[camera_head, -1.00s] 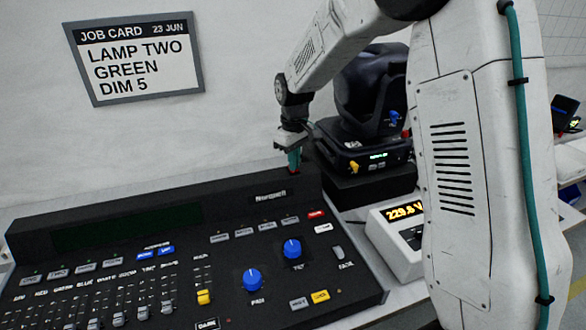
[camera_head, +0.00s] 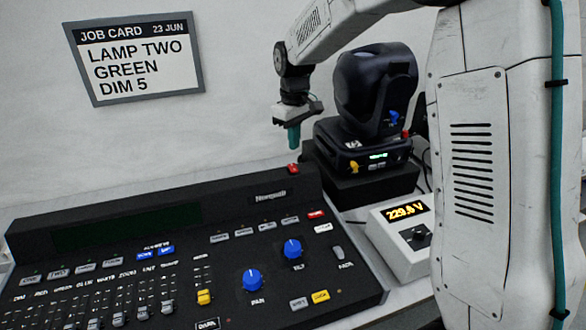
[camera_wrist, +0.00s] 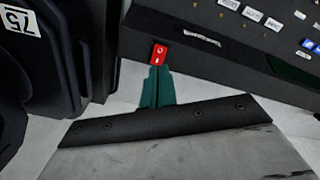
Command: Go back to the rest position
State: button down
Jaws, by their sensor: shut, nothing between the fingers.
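My gripper (camera_head: 294,136) points down with its green fingers shut and empty. It hangs in the air above the back right corner of the lighting desk (camera_head: 225,280). Just below it is a small red rocker switch (camera_head: 293,169) on the desk's rear edge, with a gap between them in the head view. In the wrist view the green fingers (camera_wrist: 158,86) show in front of the same red switch (camera_wrist: 158,54). My arm reaches in from the upper right.
A black moving-head lamp (camera_head: 376,95) stands on a dark box close to the right of my gripper. A white meter (camera_head: 402,236) reading 229.8 V stands right of the desk. A job card (camera_head: 136,58) hangs on the wall. The space above the desk is clear.

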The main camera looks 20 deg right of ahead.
dwell(0.4)
jog(key=s+d+r+m, duration=0.1)
jog(key=s+r+m, duration=0.1)
jog(key=s, duration=1)
jog(key=s+d+r+m+t, duration=0.1)
jog(key=s+r+m, duration=0.1)
jog(key=s, duration=1.1)
jog(key=s+d+r+m, duration=0.1)
jog(key=s+r+m, duration=0.1)
jog(key=s, duration=1.1)
jog(key=shift+r, duration=0.65)
jog(key=shift+d, duration=0.1)
